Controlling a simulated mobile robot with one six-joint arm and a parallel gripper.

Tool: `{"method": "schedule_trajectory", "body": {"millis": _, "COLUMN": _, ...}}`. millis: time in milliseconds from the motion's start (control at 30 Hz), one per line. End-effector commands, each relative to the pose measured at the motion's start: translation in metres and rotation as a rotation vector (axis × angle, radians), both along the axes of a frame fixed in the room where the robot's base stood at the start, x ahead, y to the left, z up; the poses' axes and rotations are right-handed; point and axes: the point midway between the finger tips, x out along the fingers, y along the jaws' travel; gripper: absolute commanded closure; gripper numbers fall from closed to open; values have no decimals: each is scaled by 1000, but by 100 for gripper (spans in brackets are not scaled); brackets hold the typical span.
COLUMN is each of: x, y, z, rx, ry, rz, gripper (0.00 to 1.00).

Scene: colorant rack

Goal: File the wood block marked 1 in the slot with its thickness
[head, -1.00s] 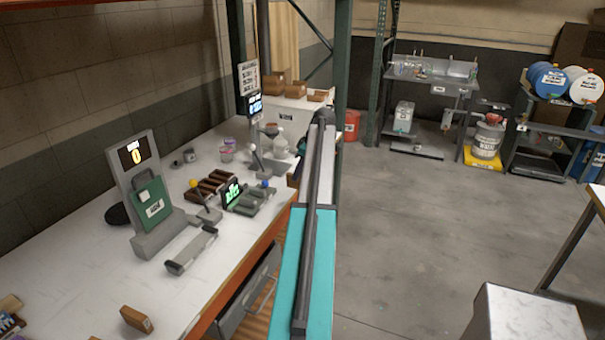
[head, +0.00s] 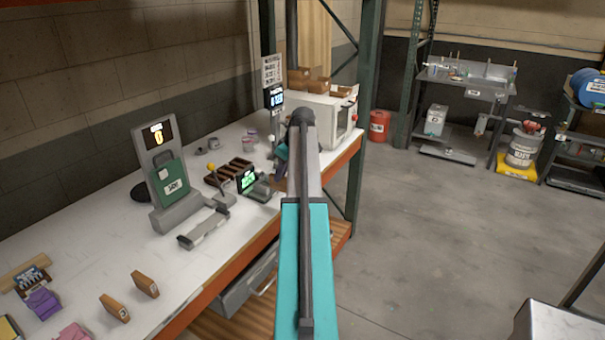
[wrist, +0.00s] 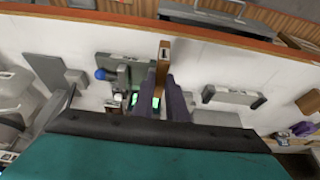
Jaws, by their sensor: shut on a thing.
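My gripper (wrist: 162,88) is shut on a thin wood block (wrist: 163,54) in the wrist view. The block stands up between the two dark fingers, with a small mark on its end that I cannot read. In the head view the arm hides most of the gripper, and the held block cannot be made out. A dark brown slotted rack (head: 228,171) lies on the bench, left of my arm. A grey device with a lit green display (head: 247,180) stands beside it and shows behind the fingers in the wrist view. Whether the block touches anything is unclear.
Two other wood blocks (head: 115,308) (head: 145,284) stand on the near bench. A tall stand with a green plate (head: 168,180) and a grey bar-shaped fixture (head: 204,228) are left of the rack. A white cabinet (head: 325,115) is at the back.

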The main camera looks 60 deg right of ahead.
Motion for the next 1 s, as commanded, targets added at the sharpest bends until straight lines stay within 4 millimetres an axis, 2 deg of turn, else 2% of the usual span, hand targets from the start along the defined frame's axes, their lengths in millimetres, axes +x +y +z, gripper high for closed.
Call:
{"method": "schedule_trajectory", "body": {"millis": 33, "x": 12, "y": 18, "z": 0, "rx": -1, "ry": 0, "rz": 6, "gripper": 100}}
{"method": "schedule_trajectory", "body": {"millis": 200, "x": 51, "y": 67, "z": 1, "rx": -1, "ry": 1, "rz": 6, "gripper": 100}}
{"method": "schedule_trajectory", "body": {"millis": 500, "x": 106, "y": 157, "z": 4, "rx": -1, "ry": 1, "rz": 5, "gripper": 100}}
{"method": "schedule_trajectory", "body": {"millis": 800, "x": 146, "y": 250, "z": 6, "rx": -1, "ry": 1, "rz": 6, "gripper": 100}}
{"method": "schedule_trajectory", "body": {"millis": 1000, "x": 165, "y": 312, "z": 8, "rx": -1, "ry": 0, "rz": 6, "gripper": 100}}
